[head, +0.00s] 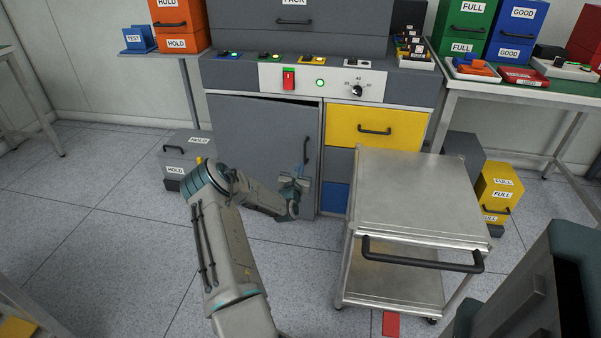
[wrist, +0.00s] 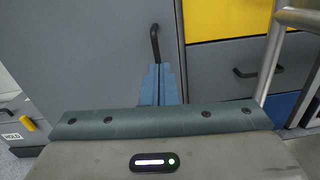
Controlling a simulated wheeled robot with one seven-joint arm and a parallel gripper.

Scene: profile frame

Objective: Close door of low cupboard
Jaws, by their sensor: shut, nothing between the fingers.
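The low cupboard's grey door (head: 257,135) is under the machine's control panel, left of the yellow drawer. A thin dark gap shows along its top edge, so it stands slightly ajar. Its black vertical handle (head: 306,150) is near the right edge. In the wrist view the door (wrist: 100,60) fills the left and middle, with the handle (wrist: 155,43) just beyond my fingers. My gripper (head: 303,172) is shut and empty, in front of the door just below the handle. In the wrist view its blue fingertips (wrist: 158,82) are together. I cannot tell whether they touch the door.
A metal cart (head: 415,195) with a black handle stands close on the right of my gripper. A yellow drawer (head: 375,126) is right of the door. A grey HOLD box (head: 188,155) sits on the floor at left. The floor at front left is clear.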

